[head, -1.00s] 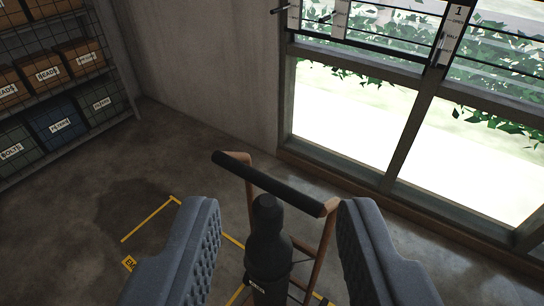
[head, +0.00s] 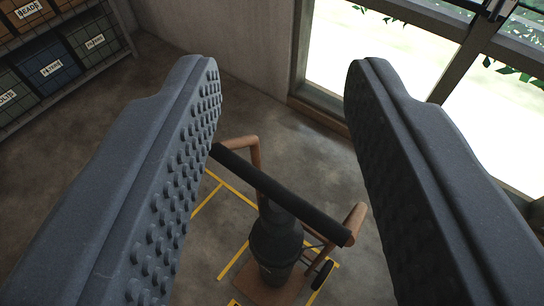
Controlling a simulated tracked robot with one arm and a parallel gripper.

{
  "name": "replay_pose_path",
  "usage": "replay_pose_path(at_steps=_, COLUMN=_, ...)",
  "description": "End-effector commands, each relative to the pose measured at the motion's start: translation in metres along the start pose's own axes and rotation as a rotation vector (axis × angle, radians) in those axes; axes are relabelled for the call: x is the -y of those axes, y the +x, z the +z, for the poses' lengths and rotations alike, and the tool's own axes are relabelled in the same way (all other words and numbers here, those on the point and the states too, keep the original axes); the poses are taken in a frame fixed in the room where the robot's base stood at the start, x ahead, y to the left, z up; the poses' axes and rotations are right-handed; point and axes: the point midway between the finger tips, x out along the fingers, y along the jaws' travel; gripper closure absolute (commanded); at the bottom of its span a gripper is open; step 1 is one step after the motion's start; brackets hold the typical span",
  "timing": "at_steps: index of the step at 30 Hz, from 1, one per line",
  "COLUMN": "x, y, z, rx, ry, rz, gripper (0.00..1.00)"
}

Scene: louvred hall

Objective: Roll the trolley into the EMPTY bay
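The trolley has a black padded handle bar (head: 282,194) on an orange-brown frame (head: 352,222). It carries a dark cylinder (head: 275,240) with a narrower top, standing on a brown base plate (head: 268,290). A small dark wheel (head: 320,274) shows at its right. My gripper (head: 283,75) is open, with its two grey studded fingers wide apart on either side of the view. The handle bar lies between and below the fingers, and nothing is held. Yellow floor lines (head: 236,194) mark bays around and beyond the trolley; no bay label is readable.
A shelf rack (head: 100,58) with labelled bins, including a blue bin (head: 55,68), stands at the upper left. A large window (head: 385,60) with a low sill fills the upper right. Concrete floor (head: 310,150) is clear between trolley and wall.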

Motion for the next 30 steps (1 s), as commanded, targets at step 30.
replay_pose_path(at_steps=30, x=0.025, y=0.129, z=0.075, rx=0.715, ry=-0.571, rz=-0.21, gripper=0.51)
